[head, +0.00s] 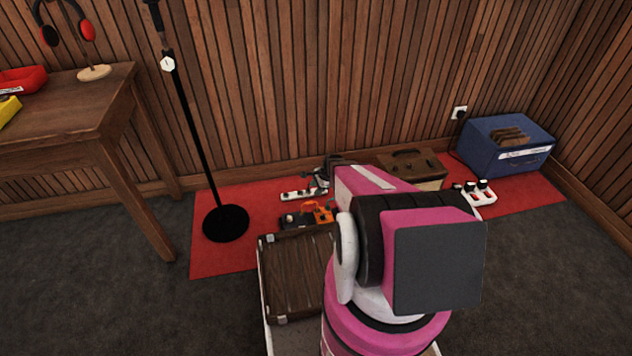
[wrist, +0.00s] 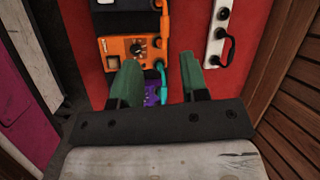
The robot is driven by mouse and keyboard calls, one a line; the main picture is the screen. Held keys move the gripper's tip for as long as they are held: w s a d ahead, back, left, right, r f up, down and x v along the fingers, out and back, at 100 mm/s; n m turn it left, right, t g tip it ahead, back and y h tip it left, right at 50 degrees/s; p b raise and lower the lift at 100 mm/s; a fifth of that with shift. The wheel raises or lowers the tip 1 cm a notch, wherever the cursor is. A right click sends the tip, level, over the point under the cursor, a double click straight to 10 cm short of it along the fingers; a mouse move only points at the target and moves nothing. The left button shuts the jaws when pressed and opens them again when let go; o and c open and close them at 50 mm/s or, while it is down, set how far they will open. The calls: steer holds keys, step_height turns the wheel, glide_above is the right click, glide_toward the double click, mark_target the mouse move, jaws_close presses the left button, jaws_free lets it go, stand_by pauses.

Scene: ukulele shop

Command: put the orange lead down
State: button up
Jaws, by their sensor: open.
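In the wrist view, my gripper (wrist: 159,64) is open, its two green fingers apart with nothing held between them. The orange lead (wrist: 165,28) shows just beyond the fingers, along the right side of an orange pedal (wrist: 120,46) on the red mat (wrist: 190,25). The orange lead runs up out of the frame at the top. In the head view, orange shows among the pedals (head: 322,214), but lead and pedal are hard to tell apart there. My gripper is hidden behind my arm in that view.
A teal lead (wrist: 159,70) and a purple pedal (wrist: 152,95) lie near the fingers. A white strip (wrist: 217,35) is to the right.

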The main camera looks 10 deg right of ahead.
steer(key=s+a+r+n+h, duration=0.1)
steer(key=s+r+n, duration=0.4)
steer(key=r, duration=0.5)
steer(key=s+a+r+n+g+h, duration=0.1)
steer(key=s+r+n, duration=0.4)
steer(key=s+r, duration=0.2)
steer(key=s+a+r+n+h, duration=0.1)
steer(key=s+r+n, duration=0.4)
steer(key=r, duration=0.7)
steer(key=shift+s+a+r+n+g+h, duration=0.35)
steer(key=shift+s+g+h, duration=0.1)
steer(key=shift+h, duration=0.15)
